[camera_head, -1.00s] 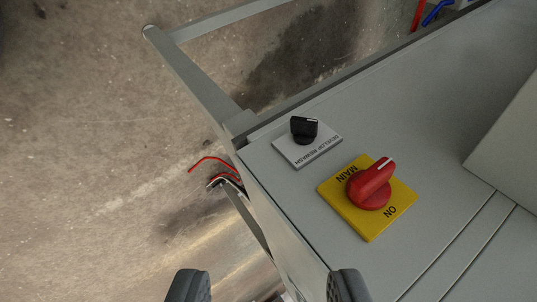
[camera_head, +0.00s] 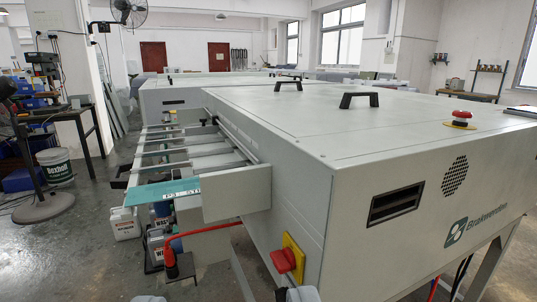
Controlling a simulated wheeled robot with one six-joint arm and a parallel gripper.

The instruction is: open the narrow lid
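The plate processor has a wide, pale grey top (camera_head: 400,125) with thin seams between its panels. Two black bar handles stand on the top: a nearer handle (camera_head: 360,99) and a farther handle (camera_head: 288,82). The top panels lie flat and look closed. I cannot tell for sure which panel is the narrow lid. My gripper (camera_head: 225,297) shows only as two fingertips at the bottom edge. They are wide apart with nothing visible between them, below and in front of the machine and away from both handles.
A red emergency button (camera_head: 461,116) sits on the top at the right. A red switch on a yellow plate (camera_head: 294,256) is on the near side. A rail frame with a teal plate (camera_head: 162,192) juts left. A stand (camera_head: 40,205) and bucket (camera_head: 55,166) are farther left.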

